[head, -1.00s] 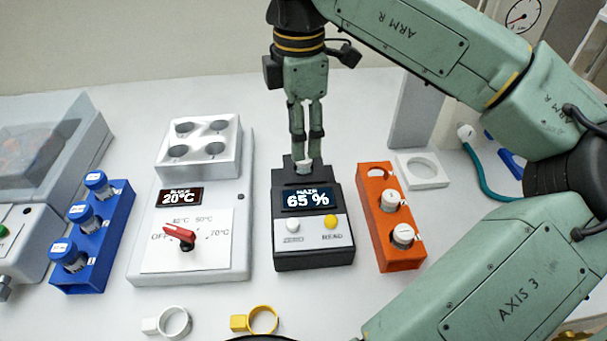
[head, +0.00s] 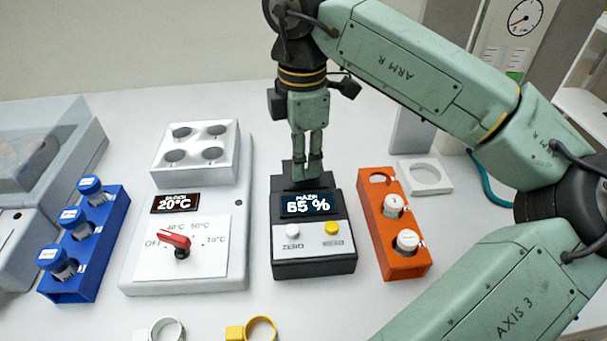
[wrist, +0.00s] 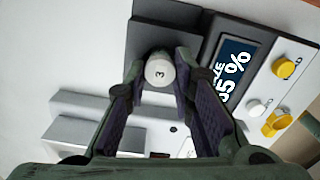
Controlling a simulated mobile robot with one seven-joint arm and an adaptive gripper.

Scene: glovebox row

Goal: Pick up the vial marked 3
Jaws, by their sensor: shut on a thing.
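The vial marked 3 (wrist: 159,72) shows its white cap, with a black 3, between my fingertips in the wrist view. My gripper (wrist: 160,80) is shut on this cap. In the head view my gripper (head: 307,170) points straight down at the back of the black haze meter (head: 313,262). The cap is not clearly visible there, and the vial's body is hidden. I cannot tell whether the vial is still seated in the meter. The meter's display (head: 309,204) reads 65 %.
An orange rack (head: 403,270) right of the meter holds two white-capped vials; its far hole is empty. Left stand a grey heating block (head: 196,150) with a red knob and a blue rack (head: 70,292) with blue-capped vials. White and yellow rings lie in front.

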